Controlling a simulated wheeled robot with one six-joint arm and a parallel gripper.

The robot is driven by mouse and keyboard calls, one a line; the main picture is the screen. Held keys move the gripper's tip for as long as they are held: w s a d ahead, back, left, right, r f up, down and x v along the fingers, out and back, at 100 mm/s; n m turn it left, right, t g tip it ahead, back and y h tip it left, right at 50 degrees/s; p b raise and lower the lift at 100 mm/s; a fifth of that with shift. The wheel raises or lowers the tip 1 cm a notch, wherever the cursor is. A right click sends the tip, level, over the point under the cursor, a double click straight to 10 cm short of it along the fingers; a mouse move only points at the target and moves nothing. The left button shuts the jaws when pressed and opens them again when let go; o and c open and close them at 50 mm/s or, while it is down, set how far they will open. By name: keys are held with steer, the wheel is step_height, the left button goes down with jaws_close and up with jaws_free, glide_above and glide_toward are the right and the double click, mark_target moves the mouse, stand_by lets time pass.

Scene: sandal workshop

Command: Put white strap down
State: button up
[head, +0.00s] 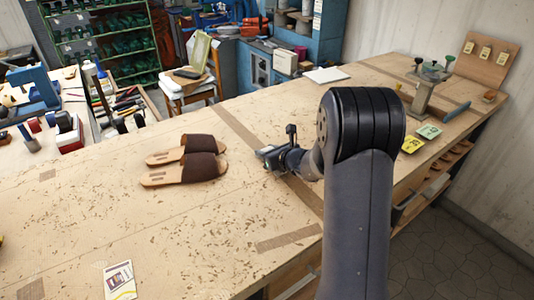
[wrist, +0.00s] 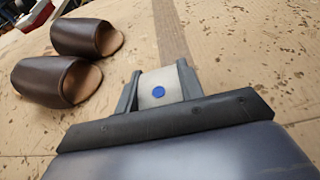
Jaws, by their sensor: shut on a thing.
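My gripper (wrist: 158,84) is shut on the white strap (wrist: 147,85), a pale piece with a blue round dot on its face. The strap sits between the two fingers in the wrist view. In the head view my gripper (head: 270,158) is low over the middle of the workbench (head: 110,215), to the right of the sandals. I cannot make out the strap there, nor tell whether it touches the bench top.
A pair of brown sandals (head: 190,168) lies on the bench left of my gripper. A printed card (head: 120,281) lies near the front. Yellow and green notes (head: 412,145) and a clamp-like tool (head: 430,80) are at the right. The bench front centre is clear.

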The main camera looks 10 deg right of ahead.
steer(key=shift+f, duration=0.25)
steer(key=shift+f, duration=0.2)
steer(key=o, duration=1)
steer(key=shift+c, duration=0.2)
steer(key=shift+r, duration=0.15)
